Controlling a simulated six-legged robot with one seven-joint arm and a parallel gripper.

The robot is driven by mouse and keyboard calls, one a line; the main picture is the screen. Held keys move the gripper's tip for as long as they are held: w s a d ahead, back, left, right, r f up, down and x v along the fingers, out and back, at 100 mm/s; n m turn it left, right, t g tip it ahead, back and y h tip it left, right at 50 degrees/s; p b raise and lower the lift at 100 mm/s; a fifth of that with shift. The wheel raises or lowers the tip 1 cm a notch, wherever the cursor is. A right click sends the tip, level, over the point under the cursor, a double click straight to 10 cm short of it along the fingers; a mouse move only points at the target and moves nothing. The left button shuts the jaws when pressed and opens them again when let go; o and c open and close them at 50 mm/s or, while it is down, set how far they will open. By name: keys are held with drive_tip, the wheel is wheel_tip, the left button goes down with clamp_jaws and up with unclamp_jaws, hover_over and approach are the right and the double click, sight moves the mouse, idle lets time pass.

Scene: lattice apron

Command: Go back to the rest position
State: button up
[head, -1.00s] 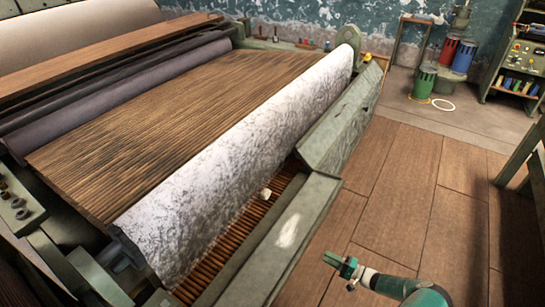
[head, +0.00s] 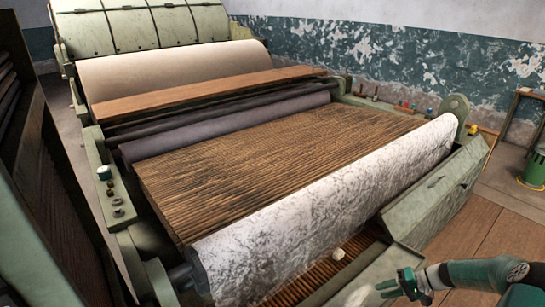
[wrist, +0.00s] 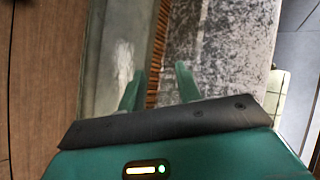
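My gripper (head: 388,287) is at the lower right of the head view, at the end of my green arm. In the wrist view its two green fingers (wrist: 157,78) stand apart with nothing between them. The gripper is over or near the pale green metal apron edge of the machine, beside the slatted trough. I cannot tell its exact height above the edge.
The large machine has a brown slatted lattice (head: 270,160) and a white mottled roller (head: 320,215). A green box-like guard (head: 435,195) stands at the right. Brown floor (head: 470,240) is open beyond it.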

drive_tip(key=s+a+r+n+g+h, duration=0.1)
drive_tip(key=s+a+r+h, duration=0.15)
drive_tip(key=a+r, duration=0.45)
drive_tip(key=s+a+r+n+h, duration=0.1)
drive_tip(key=a+r+h, duration=0.2)
drive_tip(key=r, duration=0.7)
drive_tip(key=s+a+r+n+g+h, duration=0.1)
drive_tip(key=s+a+r+h, duration=0.2)
drive_tip(key=r, duration=0.6)
drive_tip(key=s+a+r+t+h, duration=0.1)
drive_tip(key=s+a+r+t, duration=0.1)
drive_tip(key=s+a+r, duration=0.3)
drive_tip(key=s+a+r+t+h, duration=0.1)
drive_tip(key=s+a+r+t, duration=0.2)
drive_tip(key=s, duration=0.9)
wheel_tip(320, 180, up, 4)
drive_tip(key=shift+a+f, duration=0.1)
drive_tip(key=shift+a, duration=1.1)
drive_tip(key=shift+w+d+h, duration=0.1)
drive_tip(key=shift+h, duration=0.15)
